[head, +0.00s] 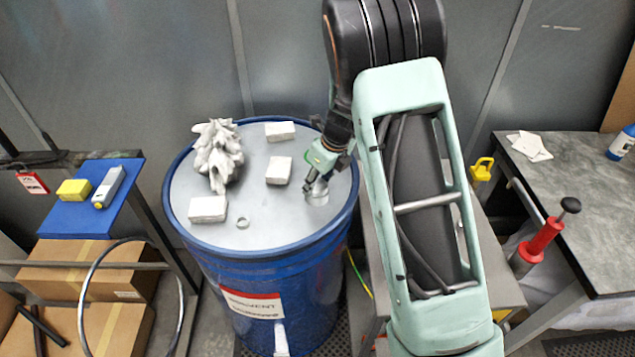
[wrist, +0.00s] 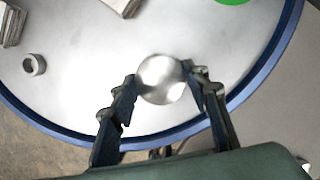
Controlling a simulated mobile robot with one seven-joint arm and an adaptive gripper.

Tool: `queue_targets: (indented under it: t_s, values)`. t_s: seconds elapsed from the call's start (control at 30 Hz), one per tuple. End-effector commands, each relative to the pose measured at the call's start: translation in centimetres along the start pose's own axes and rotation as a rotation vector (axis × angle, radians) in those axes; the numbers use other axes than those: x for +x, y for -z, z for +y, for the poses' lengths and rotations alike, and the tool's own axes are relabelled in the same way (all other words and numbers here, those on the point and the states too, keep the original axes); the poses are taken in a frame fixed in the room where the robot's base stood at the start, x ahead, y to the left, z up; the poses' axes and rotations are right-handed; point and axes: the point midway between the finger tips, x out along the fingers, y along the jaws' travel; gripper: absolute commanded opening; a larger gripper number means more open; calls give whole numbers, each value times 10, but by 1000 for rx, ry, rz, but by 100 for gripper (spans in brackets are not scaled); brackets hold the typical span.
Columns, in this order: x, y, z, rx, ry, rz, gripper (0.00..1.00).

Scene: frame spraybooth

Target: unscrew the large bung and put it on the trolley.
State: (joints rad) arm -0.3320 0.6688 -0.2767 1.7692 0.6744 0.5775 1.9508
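The large bung is a round silver metal piece on the right side of the blue drum's (head: 283,243) grey lid. It shows in the head view (head: 317,192) and, from above, in the wrist view (wrist: 161,82). My gripper (head: 314,183) reaches down over it. In the wrist view its two dark fingertips (wrist: 161,76) lie against opposite sides of the bung. They appear closed on it. Whether the bung is still seated in the lid is hard to tell. A grey top (head: 496,262), perhaps the trolley, is partly hidden behind my arm.
A small metal ring (head: 243,222), pale blocks (head: 208,209) and a crumpled grey lump (head: 218,154) lie on the lid. At left are a blue surface (head: 88,212) and cartons (head: 88,265). A dark bench (head: 590,185) stands at right with a red tool (head: 541,240).

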Motion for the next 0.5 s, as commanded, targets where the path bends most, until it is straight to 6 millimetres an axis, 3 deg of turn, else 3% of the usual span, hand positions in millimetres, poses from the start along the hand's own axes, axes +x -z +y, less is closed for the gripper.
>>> queue_targets:
  t_s: [0.13, 0.27, 0.5]
  values:
    - [0, 0, 1, -2, -3, 1, 23]
    - [2, 0, 0, -43, -16, 0, 23]
    - [2, 0, 0, -304, -99, -1, 23]
